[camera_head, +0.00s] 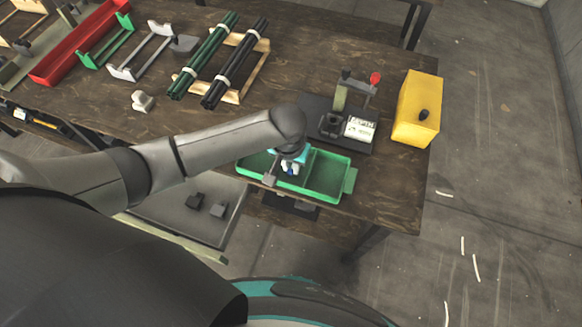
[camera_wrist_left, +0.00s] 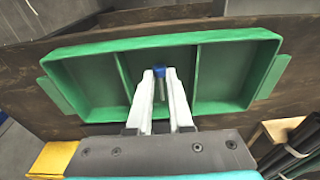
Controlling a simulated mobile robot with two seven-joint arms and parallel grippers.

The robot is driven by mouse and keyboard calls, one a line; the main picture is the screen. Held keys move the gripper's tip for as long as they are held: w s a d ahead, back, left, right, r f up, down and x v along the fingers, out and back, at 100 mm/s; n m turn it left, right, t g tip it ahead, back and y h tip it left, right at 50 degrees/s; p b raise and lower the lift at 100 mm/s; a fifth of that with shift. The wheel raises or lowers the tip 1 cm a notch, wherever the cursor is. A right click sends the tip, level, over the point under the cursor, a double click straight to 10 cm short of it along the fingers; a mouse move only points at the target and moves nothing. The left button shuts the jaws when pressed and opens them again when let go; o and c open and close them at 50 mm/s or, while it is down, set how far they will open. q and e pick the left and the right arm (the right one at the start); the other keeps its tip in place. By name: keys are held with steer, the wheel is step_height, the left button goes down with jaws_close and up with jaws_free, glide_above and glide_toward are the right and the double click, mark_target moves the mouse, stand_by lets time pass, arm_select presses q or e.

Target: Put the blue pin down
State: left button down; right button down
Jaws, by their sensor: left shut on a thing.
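The blue pin (camera_wrist_left: 159,76) shows in the left wrist view, with a blue head and a thin grey shank. My left gripper (camera_wrist_left: 160,85) is shut on it, its two pale fingers on either side of the pin. The fingers and pin are over the middle compartment of a green tray (camera_wrist_left: 68,75). I cannot tell whether the pin touches the tray floor. In the head view my left gripper (camera_head: 289,168) is over the tray (camera_head: 343,188), near its left part, and the pin there is too small to make out clearly. My right gripper is not in view.
A rivet press (camera_head: 341,105) with a red knob stands behind the tray. A yellow box (camera_head: 416,110) is at the right table edge. Bundled dark rods (camera_head: 236,62) lie on a wooden rack at the back. Bare table (camera_head: 100,100) lies to the left.

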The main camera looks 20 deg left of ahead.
arm_select(q)
steer(key=shift+f, duration=0.3)
steer(key=shift+f, duration=0.1)
steer(key=c, duration=0.8)
jaws_free()
steer(key=r+p, duration=0.1)
steer(key=r, duration=0.3)
steer(key=s+r+p, duration=0.1)
steer(key=r, duration=0.3)
steer(key=r+p, duration=0.1)
steer(key=r, duration=0.3)
steer(key=shift+s+p, duration=0.3)
steer(key=shift+p, duration=0.1)
